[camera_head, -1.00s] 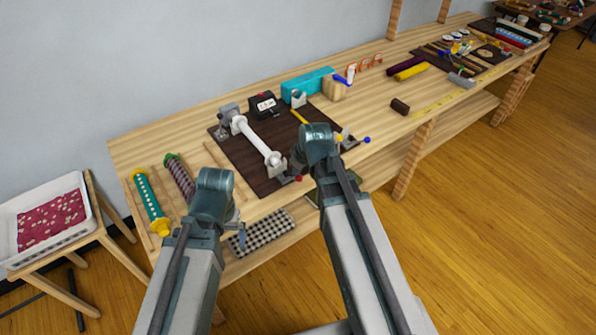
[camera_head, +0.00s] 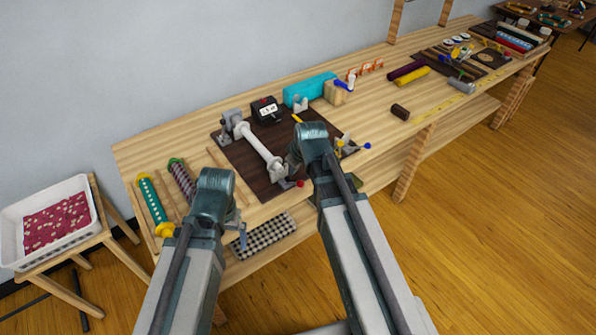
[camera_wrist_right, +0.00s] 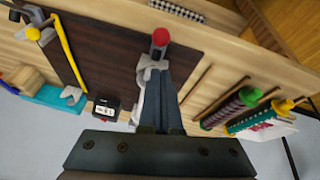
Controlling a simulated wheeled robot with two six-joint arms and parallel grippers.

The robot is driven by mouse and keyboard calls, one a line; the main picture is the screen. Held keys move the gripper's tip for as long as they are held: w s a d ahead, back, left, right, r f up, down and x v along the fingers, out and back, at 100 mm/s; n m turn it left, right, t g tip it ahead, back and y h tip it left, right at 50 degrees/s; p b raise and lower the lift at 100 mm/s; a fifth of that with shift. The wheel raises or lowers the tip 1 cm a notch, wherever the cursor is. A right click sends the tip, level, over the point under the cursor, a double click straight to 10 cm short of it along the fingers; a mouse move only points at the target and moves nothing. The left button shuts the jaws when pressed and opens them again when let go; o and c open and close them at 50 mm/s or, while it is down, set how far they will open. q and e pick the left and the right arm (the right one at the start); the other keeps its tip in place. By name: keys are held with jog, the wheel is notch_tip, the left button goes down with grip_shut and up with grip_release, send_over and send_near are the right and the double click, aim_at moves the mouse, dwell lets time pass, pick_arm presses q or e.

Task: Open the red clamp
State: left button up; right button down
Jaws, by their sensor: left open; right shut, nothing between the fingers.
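The red clamp (camera_head: 300,184) shows its red ball tip at the front edge of a dark board (camera_head: 245,171), by the near end of a white roller (camera_head: 257,143). In the right wrist view the red ball (camera_wrist_right: 161,37) stands just beyond my finger tips, with its grey metal bracket below it. My right gripper (camera_head: 291,163) is shut and empty, close to the clamp; its fingers (camera_wrist_right: 172,68) point toward it. I cannot tell whether they touch it. My left gripper (camera_head: 241,232) is open, in front of the table edge, away from the clamp.
A clamp with a blue tip (camera_head: 367,146) and a yellow bar are at the board's right. A black box with a display (camera_head: 266,110) and a teal block (camera_head: 309,90) stand behind. Fabric rolls (camera_head: 152,204) lie at the left.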

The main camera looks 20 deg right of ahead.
pick_arm(q)
notch_tip(320, 180, up, 8)
jog(key=p, duration=0.6)
jog(key=shift+f+p, duration=0.15)
jog(key=shift+p, duration=0.15)
pick_arm(e)
jog(key=s+d+r, duration=0.1)
jog(key=s+r, duration=0.5)
jog(key=r, duration=0.1)
jog(key=shift+d+r, duration=0.25)
jog(key=shift+r, duration=0.1)
jog(key=shift+a, duration=0.1)
pick_arm(q)
notch_tip(320, 180, down, 4)
jog(key=b, duration=0.4)
jog(key=shift+f, duration=0.1)
pick_arm(e)
jog(key=s+a+f+m+g+h, duration=0.2)
jog(key=s+a+f+g, duration=0.3)
jog(key=s+a, duration=0.6)
jog(key=shift+s+a+f, duration=0.3)
jog(key=shift+a+f, duration=0.15)
jog(key=shift+a, duration=0.3)
